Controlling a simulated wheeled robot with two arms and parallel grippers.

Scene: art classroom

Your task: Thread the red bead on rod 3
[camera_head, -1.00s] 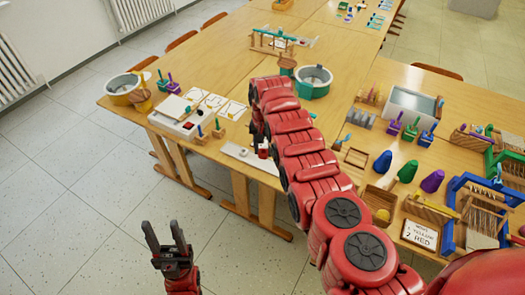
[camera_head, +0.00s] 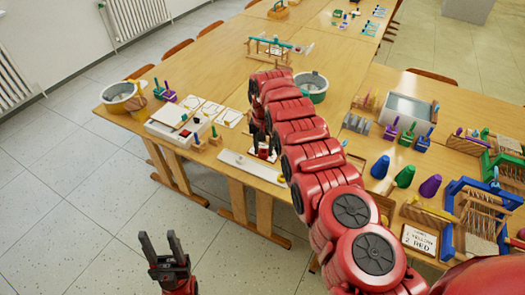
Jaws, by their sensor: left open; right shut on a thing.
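A white board (camera_head: 235,159) lies at the near edge of the left table, with a small pale-yellow piece on it. My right arm reaches across the picture, and its dark gripper (camera_head: 262,143) points down over the board. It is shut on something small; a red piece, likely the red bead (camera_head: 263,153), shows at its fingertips. The arm partly hides the board's right part, so I cannot tell which rod is below or whether the bead is around one. A card (camera_head: 419,240) reads "1 yellow, 2 red". My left gripper (camera_head: 159,239) is open and empty over the floor.
A white box (camera_head: 165,126) and cards stand left of the board. A round pot (camera_head: 118,104) is at the left end. Coloured cones (camera_head: 404,176), a grey tray (camera_head: 409,106) and a blue loom frame (camera_head: 450,222) stand on the right. Floor is clear around my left gripper.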

